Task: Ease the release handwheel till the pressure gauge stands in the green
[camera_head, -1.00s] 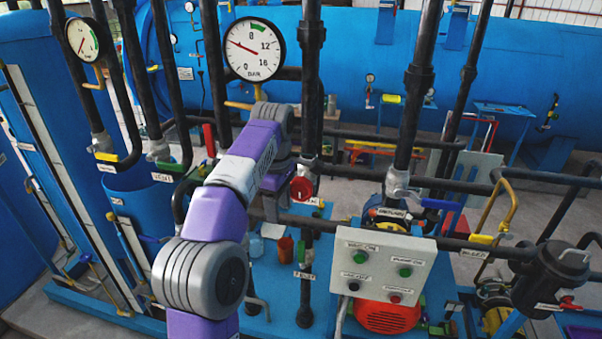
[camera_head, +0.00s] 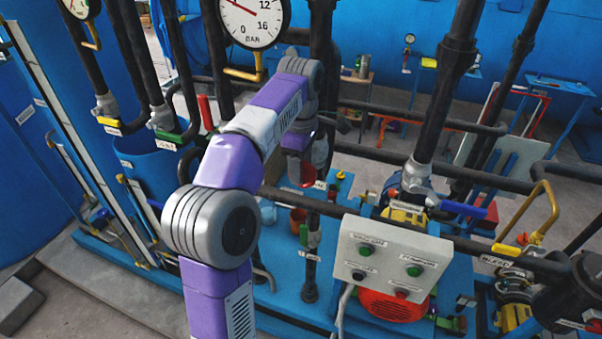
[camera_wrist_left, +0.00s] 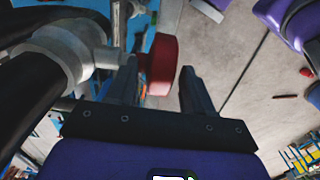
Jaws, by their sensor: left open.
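The red release handwheel (camera_head: 320,166) is on the black pipework beyond my left arm, partly hidden by it. In the left wrist view the red wheel (camera_wrist_left: 163,64) shows edge-on just beyond and between the fingertips; contact cannot be told. My left gripper (camera_head: 303,168) is small and partly hidden in the head view; it also shows in the wrist view (camera_wrist_left: 158,72), its two dark fingers apart and holding nothing. The large pressure gauge (camera_head: 254,18) is cut by the top edge. Its red needle points up and left; its green band is out of frame. My right gripper is not in view.
Black pipes stand left and right of the handwheel. A grey control box (camera_head: 390,258) with green buttons is at the front right. A blue-handled valve (camera_head: 463,209) and a yellow lever (camera_head: 545,205) are farther right. A smaller gauge (camera_head: 80,6) is cut off at top left.

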